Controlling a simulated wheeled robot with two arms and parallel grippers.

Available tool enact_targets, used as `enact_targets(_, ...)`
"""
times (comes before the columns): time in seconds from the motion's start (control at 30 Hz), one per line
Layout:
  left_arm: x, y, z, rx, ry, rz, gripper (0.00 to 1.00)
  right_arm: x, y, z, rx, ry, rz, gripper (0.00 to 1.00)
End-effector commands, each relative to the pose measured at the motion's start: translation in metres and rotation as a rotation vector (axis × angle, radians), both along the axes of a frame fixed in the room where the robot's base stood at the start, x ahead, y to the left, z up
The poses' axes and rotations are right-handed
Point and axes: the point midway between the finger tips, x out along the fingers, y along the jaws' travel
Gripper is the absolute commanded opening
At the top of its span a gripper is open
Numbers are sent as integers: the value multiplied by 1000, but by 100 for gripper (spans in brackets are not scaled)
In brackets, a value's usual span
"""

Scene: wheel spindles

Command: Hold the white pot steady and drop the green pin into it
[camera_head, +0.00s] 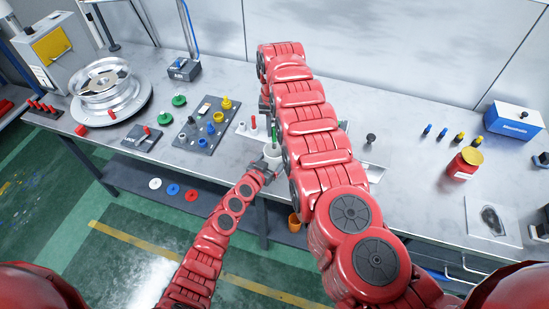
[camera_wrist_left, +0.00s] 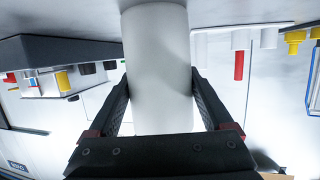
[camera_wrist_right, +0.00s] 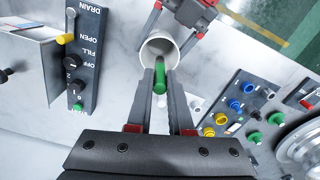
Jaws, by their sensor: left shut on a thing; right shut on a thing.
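The white pot (camera_head: 272,156) stands upright near the front edge of the bench. In the left wrist view the pot (camera_wrist_left: 158,75) fills the space between the fingers of my left gripper (camera_wrist_left: 160,105), which is shut on its sides. My right gripper (camera_wrist_right: 160,78) is shut on the green pin (camera_wrist_right: 160,70). In the right wrist view the pin's far end overlaps the mouth of the pot (camera_wrist_right: 144,55). In the head view the green pin (camera_head: 274,131) shows just above the pot. I cannot tell whether its tip is inside the rim.
A dark board with coloured knobs (camera_head: 199,142) lies left of the pot, and a silver wheel (camera_head: 106,90) stands further left. A red jar (camera_head: 463,163) and a blue box (camera_head: 513,121) stand at the right. My right arm hides part of the bench.

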Motion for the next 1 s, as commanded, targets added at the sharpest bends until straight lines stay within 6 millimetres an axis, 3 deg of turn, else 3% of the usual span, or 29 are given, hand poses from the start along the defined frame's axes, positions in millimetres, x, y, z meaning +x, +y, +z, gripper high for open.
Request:
enact_targets(0.2,0,0,-1,0,1,0,30,-1,-1,-15,-1,2,-1,0)
enact_targets(0.47,0,0,-1,0,1,0,30,-1,-1,-17,0,2,-1,0)
enact_targets(0.5,0,0,-1,0,1,0,30,0,0,-17,0,1,-1,21)
enact_targets(0.7,0,0,-1,0,1,0,30,-1,0,-17,0,1,-1,54)
enact_targets(1.0,0,0,-1,0,1,0,30,-1,0,-16,0,1,-1,54)
